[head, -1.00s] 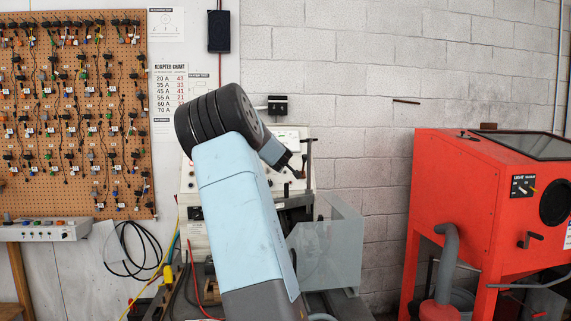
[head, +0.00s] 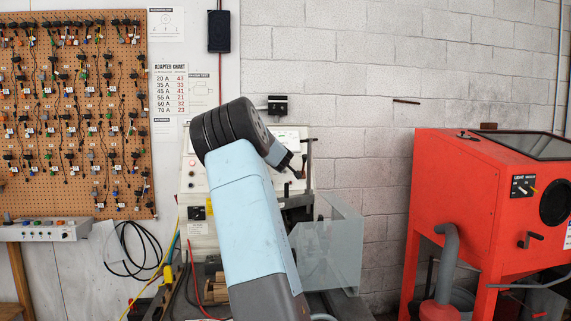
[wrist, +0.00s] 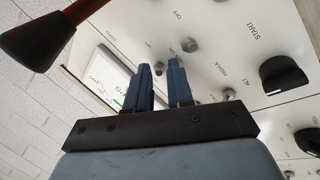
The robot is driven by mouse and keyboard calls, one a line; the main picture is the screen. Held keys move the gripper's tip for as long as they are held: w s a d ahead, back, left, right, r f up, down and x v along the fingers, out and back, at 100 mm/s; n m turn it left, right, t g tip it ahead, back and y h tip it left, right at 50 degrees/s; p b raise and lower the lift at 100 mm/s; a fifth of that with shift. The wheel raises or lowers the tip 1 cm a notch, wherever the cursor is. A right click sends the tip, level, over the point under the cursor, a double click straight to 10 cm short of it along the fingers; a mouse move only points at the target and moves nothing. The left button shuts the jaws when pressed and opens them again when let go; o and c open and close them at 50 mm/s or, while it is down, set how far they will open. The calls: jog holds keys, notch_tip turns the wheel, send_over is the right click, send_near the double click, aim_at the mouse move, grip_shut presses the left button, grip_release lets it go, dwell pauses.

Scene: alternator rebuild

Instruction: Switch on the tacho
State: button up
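The test bench's white control panel (head: 197,162) stands behind my arm in the head view, which hides much of it. In the wrist view the panel (wrist: 225,60) fills the upper right, tilted, with several small metal toggles. One toggle (wrist: 159,68) shows between my fingertips, another (wrist: 190,45) just beyond them. I cannot make out a tacho label or either toggle's position. My gripper (wrist: 160,72) has its two blue fingers apart with a narrow empty gap, close to the panel. In the head view my gripper (head: 299,172) is at the panel's right side.
A dark lever knob (wrist: 38,42) on a red rod is at the wrist view's upper left. A clear guard (head: 335,250) stands below my gripper; a red cabinet (head: 465,190) is at the right.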

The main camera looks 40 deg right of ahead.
grip_shut()
jog(key=shift+s+d, duration=0.1)
jog(key=shift+d, duration=0.1)
jog(key=shift+a, duration=0.1)
jog(key=shift+w+r+n+g+y, duration=0.15)
jog(key=shift+r+g+y, duration=0.1)
jog(key=shift+g+y, duration=0.4)
jog(key=shift+w+r+n+g+y, duration=0.2)
jog(key=shift+g+y, duration=0.25)
jog(key=shift+g, duration=0.3)
jog(key=shift+r+g+y, duration=0.15)
jog(key=shift+g+y, duration=0.15)
jog(key=shift+w+r+n+g+y, duration=0.25)
jog(key=shift+r+g+y, duration=0.1)
jog(key=shift+g+y, duration=0.55)
jog(key=shift+g, duration=0.3)
